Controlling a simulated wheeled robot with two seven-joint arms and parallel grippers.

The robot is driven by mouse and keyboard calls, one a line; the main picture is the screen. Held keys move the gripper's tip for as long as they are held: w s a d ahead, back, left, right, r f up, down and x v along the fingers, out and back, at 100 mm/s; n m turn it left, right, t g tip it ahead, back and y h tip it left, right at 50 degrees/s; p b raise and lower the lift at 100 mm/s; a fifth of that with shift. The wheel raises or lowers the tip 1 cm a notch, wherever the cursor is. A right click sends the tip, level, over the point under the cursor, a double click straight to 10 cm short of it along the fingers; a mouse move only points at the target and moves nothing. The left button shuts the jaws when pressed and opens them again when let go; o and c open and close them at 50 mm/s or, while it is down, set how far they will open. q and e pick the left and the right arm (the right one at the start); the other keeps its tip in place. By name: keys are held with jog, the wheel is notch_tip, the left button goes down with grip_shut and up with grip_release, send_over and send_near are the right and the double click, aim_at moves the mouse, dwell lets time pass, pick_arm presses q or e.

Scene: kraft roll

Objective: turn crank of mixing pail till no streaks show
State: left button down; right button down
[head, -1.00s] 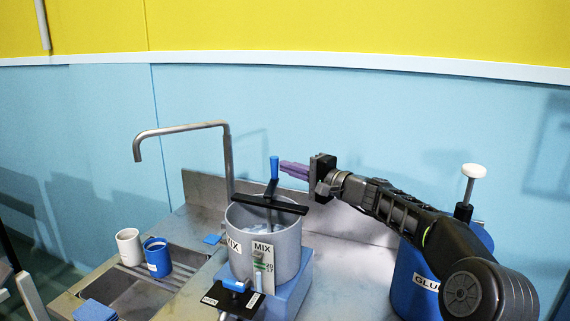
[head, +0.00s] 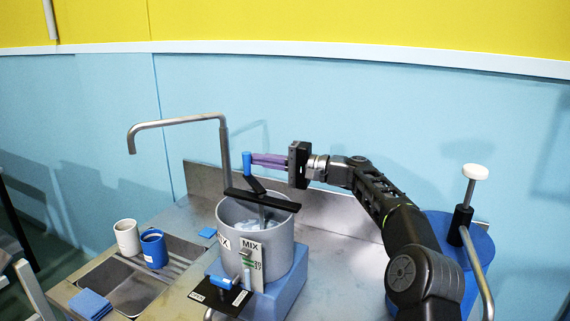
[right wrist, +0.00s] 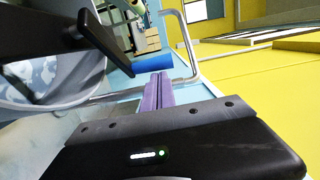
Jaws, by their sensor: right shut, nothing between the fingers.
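The grey mixing pail (head: 279,243), labelled MIX, stands on a blue base (head: 288,293). A black crossbar (head: 275,201) spans its rim, and a crank with an upright blue handle (head: 247,164) rises above it. Uneven white and grey-blue patches (head: 262,222) show inside the pail, also in the right wrist view (right wrist: 45,75). My right gripper (head: 256,159) is shut and empty, its purple fingers level with the blue handle from the right. The tips are at or against the handle; contact is unclear. The handle also shows in the right wrist view (right wrist: 152,63). My left gripper is out of view.
A bent metal tap (head: 180,121) rises behind the pail. A white cup (head: 127,238) and a blue cup (head: 154,249) stand by the sink (head: 140,295) at left. A blue tub (head: 468,240) with a white-knobbed pump stands at right, partly behind my arm.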

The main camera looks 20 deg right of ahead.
aim_at(248, 162)
jog(key=a, duration=0.2)
jog(key=shift+w+a, duration=0.3)
jog(key=shift+a, duration=0.7)
jog(key=shift+a+r, duration=0.1)
jog(key=shift+a, duration=0.35)
jog(key=shift+s+a+n+g+y, duration=0.1)
jog(key=shift+a+n+g+y, duration=0.2)
jog(key=shift+a+g+p, duration=0.15)
jog(key=shift+g+p, duration=0.15)
dwell(0.4)
